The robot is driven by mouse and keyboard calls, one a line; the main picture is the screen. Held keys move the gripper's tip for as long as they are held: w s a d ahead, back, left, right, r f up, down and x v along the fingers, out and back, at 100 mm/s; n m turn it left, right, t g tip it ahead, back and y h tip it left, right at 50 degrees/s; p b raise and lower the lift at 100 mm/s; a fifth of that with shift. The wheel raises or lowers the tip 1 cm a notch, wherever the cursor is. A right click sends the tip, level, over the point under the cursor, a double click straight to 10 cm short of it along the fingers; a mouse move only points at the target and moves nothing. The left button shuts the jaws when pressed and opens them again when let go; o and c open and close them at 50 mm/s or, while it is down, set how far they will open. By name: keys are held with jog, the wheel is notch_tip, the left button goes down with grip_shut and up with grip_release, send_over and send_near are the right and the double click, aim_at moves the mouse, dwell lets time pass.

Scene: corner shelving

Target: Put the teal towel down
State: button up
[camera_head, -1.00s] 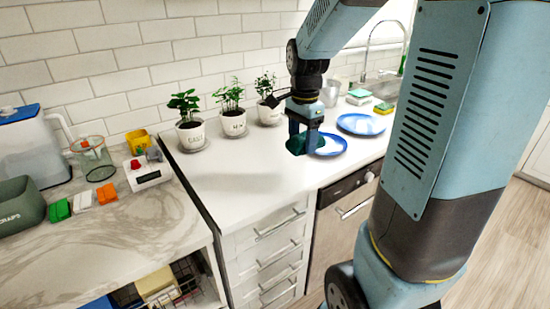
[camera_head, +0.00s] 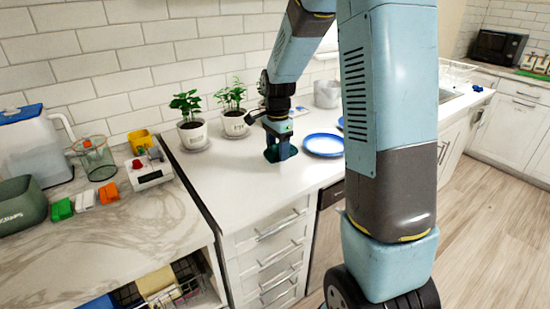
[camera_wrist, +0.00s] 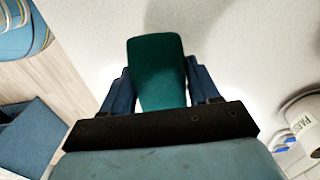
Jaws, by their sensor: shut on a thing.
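The teal towel (camera_wrist: 157,72) is held between the two fingers of my gripper (camera_wrist: 160,90) in the wrist view, with its far end sticking out past the fingertips. In the head view my gripper (camera_head: 281,152) points down low over the white counter (camera_head: 240,182), left of a blue-rimmed plate. Only a little of the dark teal towel (camera_head: 270,155) shows there beside the fingers. I cannot tell whether the towel touches the counter.
The blue-rimmed plate (camera_head: 324,145) lies just right of my gripper. Potted plants (camera_head: 194,133) stand along the wall behind. A white device with a red knob (camera_head: 149,170) sits on the marbled counter at left. The white counter in front of my gripper is clear.

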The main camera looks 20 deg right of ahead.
jog(key=shift+w+f, duration=0.2)
jog(key=shift+f, duration=1.55)
jog(key=shift+f, duration=0.1)
jog(key=o, duration=1)
